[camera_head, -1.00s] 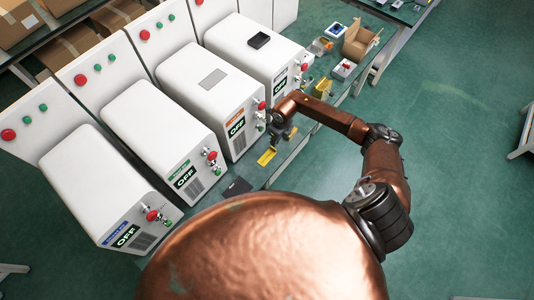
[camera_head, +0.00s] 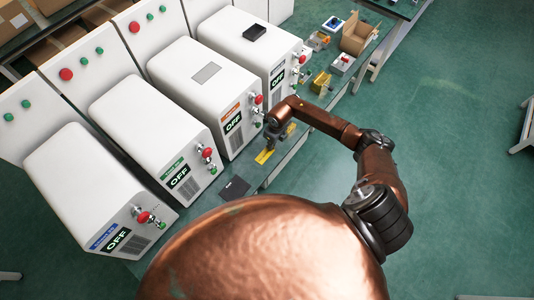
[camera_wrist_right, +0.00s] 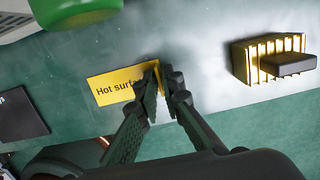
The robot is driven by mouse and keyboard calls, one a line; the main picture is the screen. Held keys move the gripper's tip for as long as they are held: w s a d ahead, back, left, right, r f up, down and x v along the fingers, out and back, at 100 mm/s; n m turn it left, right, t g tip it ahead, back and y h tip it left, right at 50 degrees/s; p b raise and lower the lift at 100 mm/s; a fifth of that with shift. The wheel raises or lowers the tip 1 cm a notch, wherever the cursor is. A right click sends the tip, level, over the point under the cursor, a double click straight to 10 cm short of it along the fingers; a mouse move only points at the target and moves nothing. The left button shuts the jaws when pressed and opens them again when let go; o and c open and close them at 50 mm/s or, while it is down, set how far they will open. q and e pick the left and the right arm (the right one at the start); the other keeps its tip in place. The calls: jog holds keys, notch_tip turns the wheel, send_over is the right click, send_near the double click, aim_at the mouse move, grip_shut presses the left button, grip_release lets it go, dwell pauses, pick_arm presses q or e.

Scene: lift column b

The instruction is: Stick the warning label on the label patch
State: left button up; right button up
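The yellow warning label (camera_wrist_right: 112,86), with text starting "Hot surfa", lies on the bench by its front edge; it also shows in the head view (camera_head: 264,157). My right gripper (camera_wrist_right: 162,88) is at the label's right end, its fingertips close together with a yellow strip between them. Whether they grip it or leave a gap is not clear. In the head view my right gripper (camera_head: 271,143) hides part of the label. A grey rectangle, seemingly the label patch (camera_head: 207,73), is on top of a white machine (camera_head: 190,92). My left gripper is not in view.
Several white machines with OFF signs and red and green knobs stand in a row. A dark plate (camera_head: 234,188) lies near the label. A yellow ribbed holder (camera_wrist_right: 262,57) with a black piece, a cardboard box (camera_head: 358,38) and small items are farther along the bench.

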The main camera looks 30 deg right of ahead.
grip_shut()
jog(key=shift+r+p, duration=0.35)
jog(key=shift+r, duration=0.1)
jog(key=shift+r+p, duration=2.35)
jog(key=shift+r, duration=1.25)
jog(key=shift+s+f, duration=0.1)
